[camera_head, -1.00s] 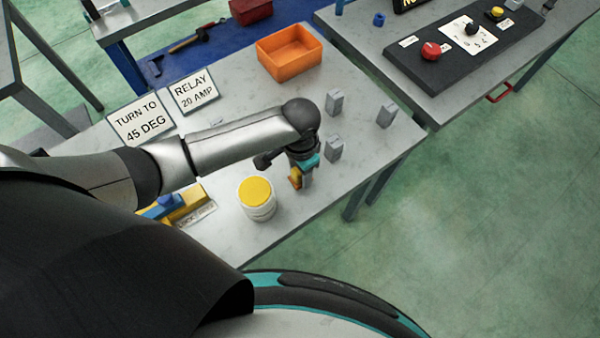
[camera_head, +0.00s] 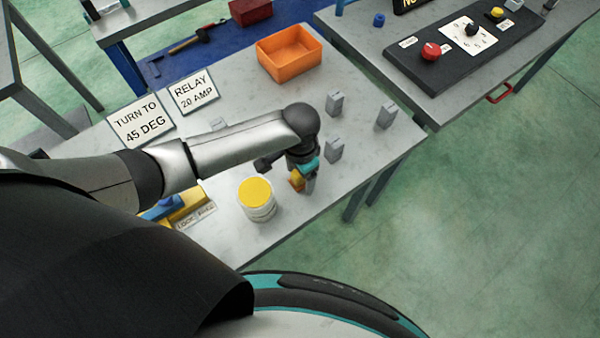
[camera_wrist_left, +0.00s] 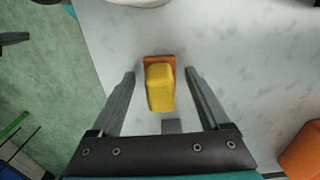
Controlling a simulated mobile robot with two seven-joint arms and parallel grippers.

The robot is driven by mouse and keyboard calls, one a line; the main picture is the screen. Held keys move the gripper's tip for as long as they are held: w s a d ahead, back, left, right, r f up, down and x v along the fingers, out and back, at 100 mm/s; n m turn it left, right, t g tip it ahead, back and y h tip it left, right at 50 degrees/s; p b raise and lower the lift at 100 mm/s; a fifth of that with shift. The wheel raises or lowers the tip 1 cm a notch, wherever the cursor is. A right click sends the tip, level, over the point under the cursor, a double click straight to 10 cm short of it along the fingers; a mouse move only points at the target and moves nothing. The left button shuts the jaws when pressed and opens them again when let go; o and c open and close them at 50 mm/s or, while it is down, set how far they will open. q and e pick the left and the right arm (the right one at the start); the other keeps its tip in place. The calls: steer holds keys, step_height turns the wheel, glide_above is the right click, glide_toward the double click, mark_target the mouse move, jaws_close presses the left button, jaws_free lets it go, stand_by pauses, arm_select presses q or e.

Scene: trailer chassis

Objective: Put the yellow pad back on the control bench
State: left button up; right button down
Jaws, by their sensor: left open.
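A yellow block with an orange part, which looks like the yellow pad (camera_wrist_left: 160,88), is on the grey table in the left wrist view. In the head view its orange and yellow side (camera_head: 297,181) shows beside my left gripper (camera_head: 306,186), partly hidden by it. In the left wrist view my left gripper (camera_wrist_left: 161,74) is open, with one finger on each side of the block and gaps showing between. The control bench (camera_head: 450,98), apparently the grey table with the dark control panel (camera_head: 448,66), stands at upper right. My right gripper is not in view.
A white jar with a yellow lid (camera_head: 257,199) stands close left of the gripper. Grey blocks (camera_head: 334,149) stand just right and behind. An orange bin (camera_head: 290,53) is at the back. Signs (camera_head: 141,121) and yellow and blue pieces (camera_head: 176,207) are at left.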

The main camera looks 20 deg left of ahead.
arm_select(q)
step_height(320, 180, up, 12)
steer(key=shift+r+p, duration=0.15)
steer(key=shift+p, duration=0.95)
